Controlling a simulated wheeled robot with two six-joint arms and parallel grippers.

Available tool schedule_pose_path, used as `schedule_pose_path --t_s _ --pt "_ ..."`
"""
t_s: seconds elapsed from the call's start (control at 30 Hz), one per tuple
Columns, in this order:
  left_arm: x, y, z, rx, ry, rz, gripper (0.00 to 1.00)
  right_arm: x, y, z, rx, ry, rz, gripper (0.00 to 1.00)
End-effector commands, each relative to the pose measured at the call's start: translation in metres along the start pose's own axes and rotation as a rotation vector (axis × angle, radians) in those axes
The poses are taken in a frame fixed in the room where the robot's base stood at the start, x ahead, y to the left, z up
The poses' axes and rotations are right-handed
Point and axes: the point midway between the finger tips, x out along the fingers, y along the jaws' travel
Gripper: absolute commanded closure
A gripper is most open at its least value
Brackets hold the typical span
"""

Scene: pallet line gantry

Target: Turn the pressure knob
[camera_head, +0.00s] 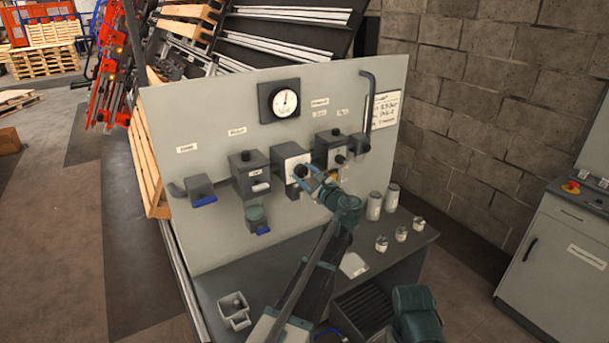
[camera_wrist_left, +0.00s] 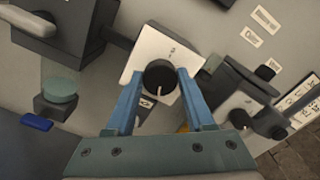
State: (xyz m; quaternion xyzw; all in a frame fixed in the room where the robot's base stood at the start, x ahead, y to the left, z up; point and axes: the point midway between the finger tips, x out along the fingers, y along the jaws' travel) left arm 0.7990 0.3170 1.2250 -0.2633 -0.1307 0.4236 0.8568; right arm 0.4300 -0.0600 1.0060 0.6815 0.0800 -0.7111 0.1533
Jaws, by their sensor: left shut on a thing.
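The pressure knob is a round black knob (camera_wrist_left: 160,77) with a pale pointer line, on a white plate of a grey box. The box (camera_head: 290,158) is mounted in the middle of the upright panel. My left gripper (camera_head: 309,174) reaches the knob from the front right. In the left wrist view its two blue fingers (camera_wrist_left: 159,80) lie on either side of the knob, shut on it. The knob is partly hidden by the fingers in the head view. My right gripper is not in view.
A round dial gauge (camera_head: 285,102) sits above on the grey panel (camera_head: 215,110). Other boxes flank the knob: a box with a lever (camera_head: 249,172) to the left and a box with a black knob (camera_head: 330,150) to the right. Cans (camera_head: 375,206) and small jars stand on the bench below.

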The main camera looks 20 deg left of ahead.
Motion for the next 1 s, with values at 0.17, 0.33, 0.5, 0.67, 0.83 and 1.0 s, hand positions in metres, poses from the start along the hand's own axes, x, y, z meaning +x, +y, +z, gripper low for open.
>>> schedule_pose_path --t_s 0.17,0.33,0.5,0.67,0.83,1.0 --pt "-0.0011 0.0009 -0.0009 0.037 0.003 0.003 1.00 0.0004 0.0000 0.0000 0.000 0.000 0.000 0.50" --pt "-0.0012 0.0010 -0.0009 0.049 0.003 0.003 1.00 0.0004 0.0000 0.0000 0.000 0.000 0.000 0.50" --pt "-0.0012 0.0011 -0.0010 0.050 0.003 0.003 1.00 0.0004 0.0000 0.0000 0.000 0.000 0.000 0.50" --pt "-0.0012 0.0012 -0.0010 0.049 0.004 0.003 1.00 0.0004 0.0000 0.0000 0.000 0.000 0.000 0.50" --pt "-0.0009 0.0010 -0.0007 0.050 0.002 0.003 0.17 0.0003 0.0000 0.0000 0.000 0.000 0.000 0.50" --pt "-0.0005 0.0005 -0.0004 0.051 0.002 0.002 0.16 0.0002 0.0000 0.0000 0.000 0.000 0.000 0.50"
